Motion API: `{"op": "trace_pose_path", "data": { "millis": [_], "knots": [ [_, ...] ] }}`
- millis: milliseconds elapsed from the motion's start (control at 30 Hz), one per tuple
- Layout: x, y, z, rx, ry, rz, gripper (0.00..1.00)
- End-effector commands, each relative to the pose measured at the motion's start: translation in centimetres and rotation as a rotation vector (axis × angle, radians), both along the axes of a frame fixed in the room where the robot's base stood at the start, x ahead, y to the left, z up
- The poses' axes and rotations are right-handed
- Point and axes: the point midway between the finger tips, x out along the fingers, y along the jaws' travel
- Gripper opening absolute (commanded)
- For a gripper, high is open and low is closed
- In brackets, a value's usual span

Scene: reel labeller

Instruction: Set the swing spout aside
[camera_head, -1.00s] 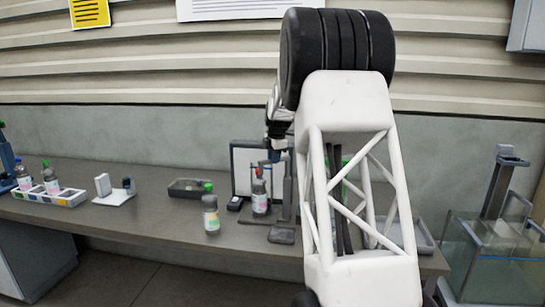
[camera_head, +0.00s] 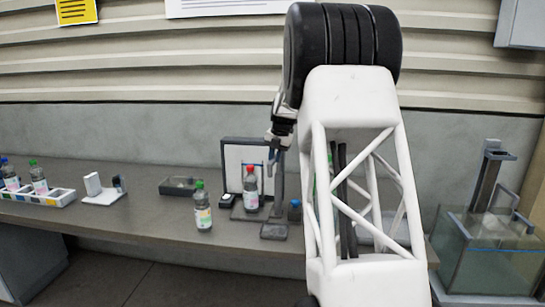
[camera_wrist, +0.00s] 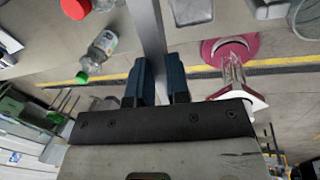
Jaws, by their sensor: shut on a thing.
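A thin grey upright bar (camera_head: 279,190), which I take to be the swing spout, rises above a dark square foot (camera_head: 274,231) on the bench. My gripper (camera_head: 276,148) is at the bar's upper end in the head view. In the wrist view my gripper's two dark blue fingers (camera_wrist: 158,85) are closed around the grey bar (camera_wrist: 148,30). The exact grip is partly hidden by the fingers.
A red-capped bottle (camera_head: 251,190) stands just left of the bar, before a pale panel (camera_head: 233,160). A green-capped bottle (camera_head: 203,212) stands nearer the front edge. A pink-based object (camera_wrist: 230,50) is right in the wrist view.

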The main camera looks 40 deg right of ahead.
Motion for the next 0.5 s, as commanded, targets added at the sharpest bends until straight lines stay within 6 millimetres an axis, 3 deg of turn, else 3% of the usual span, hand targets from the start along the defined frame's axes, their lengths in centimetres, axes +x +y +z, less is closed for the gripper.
{"op": "trace_pose_path", "data": {
  "millis": [500],
  "knots": [
    [-0.16, -0.17, 0.09, -0.001, -0.001, 0.037, 0.0]
  ]
}}
